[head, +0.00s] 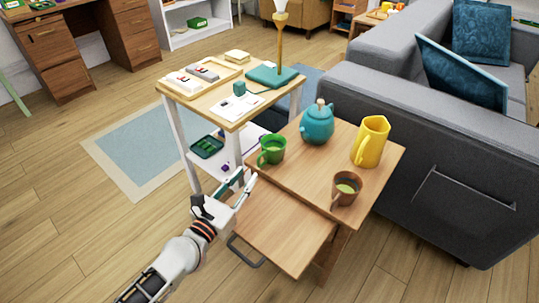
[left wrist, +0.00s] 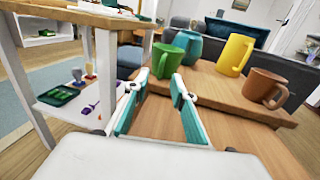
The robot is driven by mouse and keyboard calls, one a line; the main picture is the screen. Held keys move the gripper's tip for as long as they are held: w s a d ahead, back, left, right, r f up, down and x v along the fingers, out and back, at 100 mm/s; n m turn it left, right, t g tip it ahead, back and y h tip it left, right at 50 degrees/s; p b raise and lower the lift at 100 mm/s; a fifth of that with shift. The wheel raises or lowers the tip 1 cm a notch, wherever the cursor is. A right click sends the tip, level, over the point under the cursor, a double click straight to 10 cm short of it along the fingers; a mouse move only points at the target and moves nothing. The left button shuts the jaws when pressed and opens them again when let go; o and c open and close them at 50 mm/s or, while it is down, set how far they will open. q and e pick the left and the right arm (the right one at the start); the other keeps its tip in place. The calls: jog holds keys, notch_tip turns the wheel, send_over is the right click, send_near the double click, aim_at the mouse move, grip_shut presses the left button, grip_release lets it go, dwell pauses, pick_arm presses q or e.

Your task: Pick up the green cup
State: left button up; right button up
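The green cup (head: 272,149) stands upright at the left edge of the wooden side table (head: 290,178). In the left wrist view the cup (left wrist: 169,61) shows just beyond and between the spread teal-padded fingertips (left wrist: 160,83). The fingers do not appear to be closed around it. My right gripper is not in view.
A teal teapot (head: 317,124), yellow pitcher (head: 370,142) and brown cup (head: 346,188) share the table. A pulled-out lower board (head: 280,232) with a dark handle juts forward. A white-legged cart (head: 170,112) stands close on the left, a grey sofa (head: 450,170) on the right.

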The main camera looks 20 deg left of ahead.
aim_at(258, 167)
pick_arm(q)
jog(key=shift+w+r, duration=0.15)
jog(key=shift+w, duration=0.9)
jog(key=w, duration=0.2)
jog(key=w+d, duration=0.1)
jog(key=w, duration=0.2)
jog(key=shift+w+d, duration=0.2)
jog(key=shift+w, duration=0.1)
grip_shut()
